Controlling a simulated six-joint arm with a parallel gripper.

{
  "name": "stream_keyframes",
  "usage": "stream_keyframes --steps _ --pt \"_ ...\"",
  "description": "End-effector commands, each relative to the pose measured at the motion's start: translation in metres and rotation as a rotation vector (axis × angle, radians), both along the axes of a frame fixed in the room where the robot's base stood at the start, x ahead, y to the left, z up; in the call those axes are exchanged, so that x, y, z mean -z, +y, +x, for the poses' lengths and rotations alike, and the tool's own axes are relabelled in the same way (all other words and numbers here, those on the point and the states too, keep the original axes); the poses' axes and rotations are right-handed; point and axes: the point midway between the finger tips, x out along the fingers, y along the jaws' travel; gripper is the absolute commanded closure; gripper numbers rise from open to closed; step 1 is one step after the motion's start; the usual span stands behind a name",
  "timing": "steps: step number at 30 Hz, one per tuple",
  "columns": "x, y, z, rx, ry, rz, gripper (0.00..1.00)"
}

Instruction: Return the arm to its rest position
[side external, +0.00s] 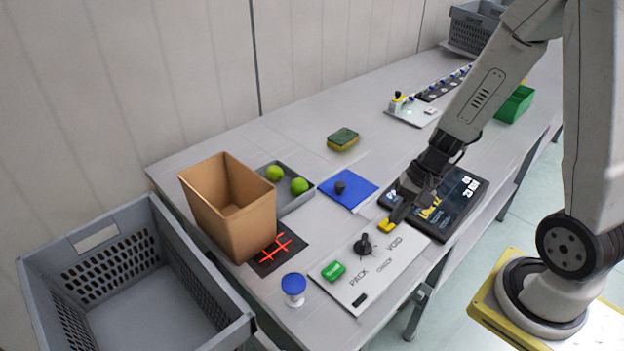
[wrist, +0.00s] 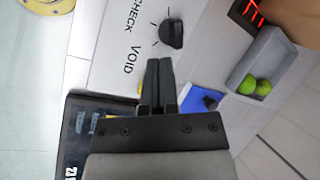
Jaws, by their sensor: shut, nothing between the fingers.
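My gripper (side external: 397,214) is low over the table, at the edge of a white panel (side external: 345,294) marked PACK, CHECK and VOID. Its fingers are together and empty, close to a yellow block (side external: 385,226); I cannot tell whether they touch it. In the wrist view the shut fingers (wrist: 158,66) point toward the panel's black knob (wrist: 171,34), with part of the yellow block hidden behind them. The knob also shows in the side view (side external: 363,244), next to a green button (side external: 333,271).
A black display unit (side external: 462,205) lies right of the gripper. A blue mat (side external: 346,188), a grey tray with green balls (side external: 299,202), a cardboard box (side external: 236,225), a sponge (side external: 342,139) and a blue-topped knob (side external: 293,285) stand around. A grey crate (side external: 236,335) is at left.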

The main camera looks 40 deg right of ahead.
Motion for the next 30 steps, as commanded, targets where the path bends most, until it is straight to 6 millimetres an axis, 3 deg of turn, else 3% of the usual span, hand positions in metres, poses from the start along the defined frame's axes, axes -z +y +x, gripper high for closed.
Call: stream_keyframes --steps 8,18,30 --pt "-0.013 0.012 -0.01 -0.352 -0.05 -0.232 1.0" --pt "-0.036 0.024 -0.003 -0.728 -0.198 -0.495 1.0" --pt "-0.047 0.03 0.003 -0.869 -0.279 -0.592 1.0"
